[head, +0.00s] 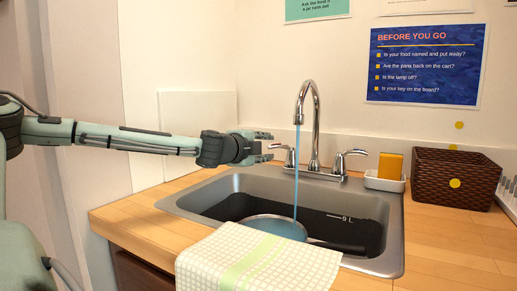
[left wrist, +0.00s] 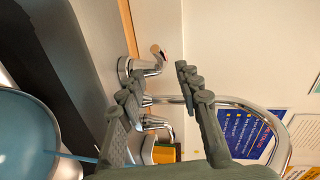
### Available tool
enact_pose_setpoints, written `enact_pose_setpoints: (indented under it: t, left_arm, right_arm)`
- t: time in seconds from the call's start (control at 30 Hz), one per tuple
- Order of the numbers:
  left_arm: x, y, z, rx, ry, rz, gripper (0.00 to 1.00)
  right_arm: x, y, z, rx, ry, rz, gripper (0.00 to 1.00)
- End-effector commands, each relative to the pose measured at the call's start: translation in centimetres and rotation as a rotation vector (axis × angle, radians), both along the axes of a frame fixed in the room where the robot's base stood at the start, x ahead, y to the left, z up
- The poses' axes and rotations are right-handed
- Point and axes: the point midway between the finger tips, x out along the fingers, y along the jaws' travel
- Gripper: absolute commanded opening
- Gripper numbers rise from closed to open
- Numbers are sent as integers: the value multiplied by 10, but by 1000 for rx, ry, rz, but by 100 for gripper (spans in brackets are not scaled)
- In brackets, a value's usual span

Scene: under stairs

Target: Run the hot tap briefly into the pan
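The chrome tap (head: 315,115) stands behind the sink, with a blue stream of water (head: 296,175) falling from its spout into the round pan (head: 275,228) in the basin. The pan also shows at the left edge of the left wrist view (left wrist: 28,135). The left tap handle (head: 281,147), with a red mark in the left wrist view (left wrist: 157,54), is just beyond my left gripper (head: 268,147). My left gripper's fingers are apart with nothing between them; I cannot tell if one touches the handle. The right handle (head: 348,157) is free. My right gripper is out of view.
A checked cloth (head: 245,262) hangs over the sink's front edge. A yellow sponge (head: 391,165) in a white dish (head: 384,182) and a brown woven basket (head: 456,178) stand right of the tap. The wooden counter (head: 440,240) is clear at front right.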

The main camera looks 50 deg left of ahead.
Motion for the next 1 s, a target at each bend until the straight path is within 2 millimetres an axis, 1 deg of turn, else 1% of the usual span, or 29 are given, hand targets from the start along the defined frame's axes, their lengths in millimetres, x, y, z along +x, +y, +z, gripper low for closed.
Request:
enact_pose_setpoints:
  t: [0.2,0.4,1.0]
  left_arm:
    - [-24,-7,6,1,-3,0,34]
    - [-36,-11,6,-1,-1,1,34]
    - [-38,-11,6,-2,0,2,34]
  right_arm:
    - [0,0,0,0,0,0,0]
    - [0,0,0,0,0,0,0]
    - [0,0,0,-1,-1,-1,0]
